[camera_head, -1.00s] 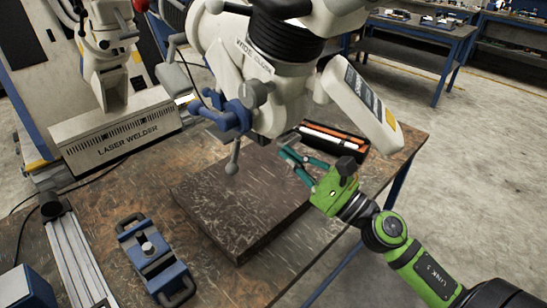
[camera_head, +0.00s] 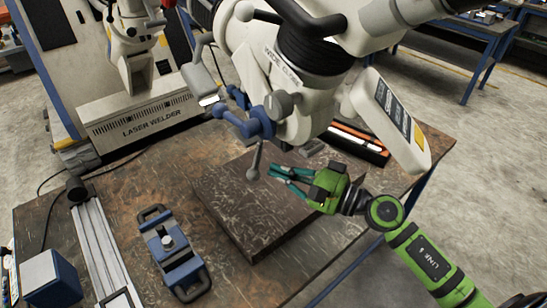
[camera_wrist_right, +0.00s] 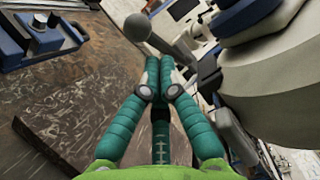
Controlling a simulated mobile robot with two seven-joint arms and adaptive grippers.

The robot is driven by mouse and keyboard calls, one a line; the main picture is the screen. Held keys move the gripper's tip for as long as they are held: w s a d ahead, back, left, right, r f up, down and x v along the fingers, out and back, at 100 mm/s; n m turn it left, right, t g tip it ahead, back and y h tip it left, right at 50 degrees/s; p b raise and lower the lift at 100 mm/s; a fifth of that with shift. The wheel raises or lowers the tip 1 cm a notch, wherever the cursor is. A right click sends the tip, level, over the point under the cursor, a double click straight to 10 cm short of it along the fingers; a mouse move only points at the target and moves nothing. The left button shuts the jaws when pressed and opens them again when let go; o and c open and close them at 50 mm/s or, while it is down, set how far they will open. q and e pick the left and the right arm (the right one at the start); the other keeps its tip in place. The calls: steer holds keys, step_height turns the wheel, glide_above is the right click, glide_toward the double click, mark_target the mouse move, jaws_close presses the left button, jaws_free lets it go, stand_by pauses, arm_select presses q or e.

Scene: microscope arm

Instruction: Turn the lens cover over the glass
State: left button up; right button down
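The white microscope head (camera_head: 305,120) hangs over the table and also shows in the right wrist view (camera_wrist_right: 275,75). A grey rod with a ball end (camera_head: 254,168) hangs below its blue clamp (camera_head: 245,122); the ball (camera_wrist_right: 137,27) is just beyond my fingertips in the wrist view. I cannot tell which part is the lens cover, and the glass underneath is hidden. My green right gripper (camera_head: 274,175) is below the head, right of the rod. Its teal fingers come together at the tips (camera_wrist_right: 159,64), with nothing visible between them. My left gripper is out of view.
A dark square plate (camera_head: 250,215) lies on the worn brown table under the head. A blue clamp block (camera_head: 172,250) and a metal rail (camera_head: 103,250) are to the left. A tray of orange-handled tools (camera_head: 358,143) lies behind my right gripper. A laser welder (camera_head: 135,120) stands at the back left.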

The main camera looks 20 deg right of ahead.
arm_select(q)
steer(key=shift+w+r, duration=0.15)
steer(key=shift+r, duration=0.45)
arm_select(e)
steer(key=shift+x, duration=0.9)
arm_select(q)
steer(key=shift+p, duration=0.3)
arm_select(e)
steer(key=shift+w, duration=0.1)
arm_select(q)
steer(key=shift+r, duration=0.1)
arm_select(e)
steer(key=shift+a+h, duration=0.1)
steer(key=shift+h, duration=0.2)
